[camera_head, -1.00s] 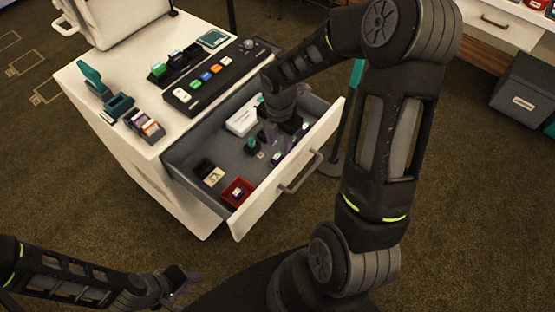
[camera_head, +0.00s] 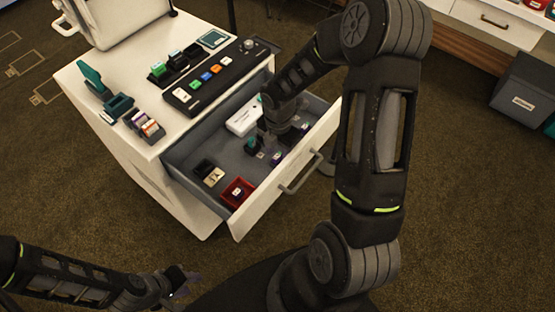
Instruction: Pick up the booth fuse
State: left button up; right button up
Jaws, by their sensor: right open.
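The drawer (camera_head: 240,212) of the white cabinet is open and holds several small items. I cannot tell for sure which of them is the booth fuse. Small dark and purple pieces (camera_head: 277,158) lie around my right gripper (camera_head: 268,148). A dark teal piece (camera_head: 251,145) stands just left of it. My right gripper is inside the drawer, pointing down and open, its fingertips partly hidden by its wrist and blurred against the items. My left gripper (camera_head: 184,282) is low in the picture, away from the cabinet; its jaw opening is unclear.
The drawer also holds a white box (camera_head: 243,120), a red box (camera_head: 237,193), a cream piece (camera_head: 214,177) and a black piece (camera_head: 203,166). A button panel (camera_head: 210,80), card holder (camera_head: 145,124) and teal stapler-like thing (camera_head: 92,78) sit on top. The drawer walls surround my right gripper.

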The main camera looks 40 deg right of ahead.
jog(key=shift+c, duration=0.2)
grip_shut()
dwell(0.3)
